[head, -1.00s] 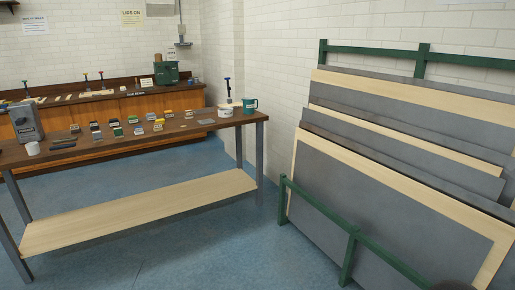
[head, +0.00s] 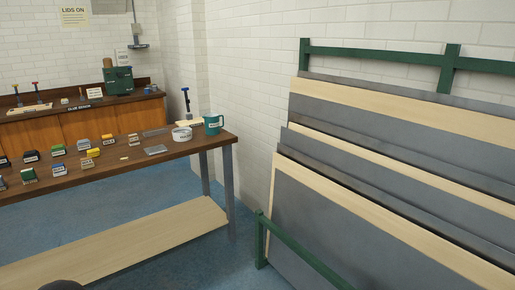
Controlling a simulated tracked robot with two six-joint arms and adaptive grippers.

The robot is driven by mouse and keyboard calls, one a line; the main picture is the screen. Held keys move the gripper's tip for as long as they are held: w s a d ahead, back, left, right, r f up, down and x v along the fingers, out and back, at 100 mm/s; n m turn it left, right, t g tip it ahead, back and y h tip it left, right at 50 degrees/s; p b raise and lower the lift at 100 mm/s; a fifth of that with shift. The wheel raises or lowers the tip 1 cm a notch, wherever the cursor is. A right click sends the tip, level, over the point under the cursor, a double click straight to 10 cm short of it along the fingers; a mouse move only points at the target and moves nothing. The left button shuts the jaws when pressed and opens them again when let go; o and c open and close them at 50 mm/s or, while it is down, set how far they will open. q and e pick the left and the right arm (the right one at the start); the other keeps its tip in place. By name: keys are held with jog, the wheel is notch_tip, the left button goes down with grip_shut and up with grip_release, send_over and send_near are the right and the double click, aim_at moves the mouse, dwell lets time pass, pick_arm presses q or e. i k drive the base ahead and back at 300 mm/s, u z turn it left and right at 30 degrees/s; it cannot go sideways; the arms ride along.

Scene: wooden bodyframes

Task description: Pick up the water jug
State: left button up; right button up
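A teal jug (head: 213,125) with a handle and a small pale label stands upright at the far right end of the wooden workbench (head: 110,169); I take it to be the water jug, though its label is too small to read. A white tub (head: 182,134) stands just left of it. Neither gripper can be made out, and nothing is touching the jug. A dark rounded shape at the bottom left edge may be part of me.
Several small labelled blocks and a grey plate (head: 155,150) lie on the bench. Below is a pale shelf (head: 120,245). A green rack (head: 449,68) with large boards (head: 350,215) stands at the right. Blue floor (head: 215,255) shows between bench and rack.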

aim_at(211, 120)
jog(key=u, duration=0.1)
jog(key=i, duration=1.6)
jog(key=u, duration=0.65)
jog(key=i, duration=1.65)
jog(key=u, duration=0.4)
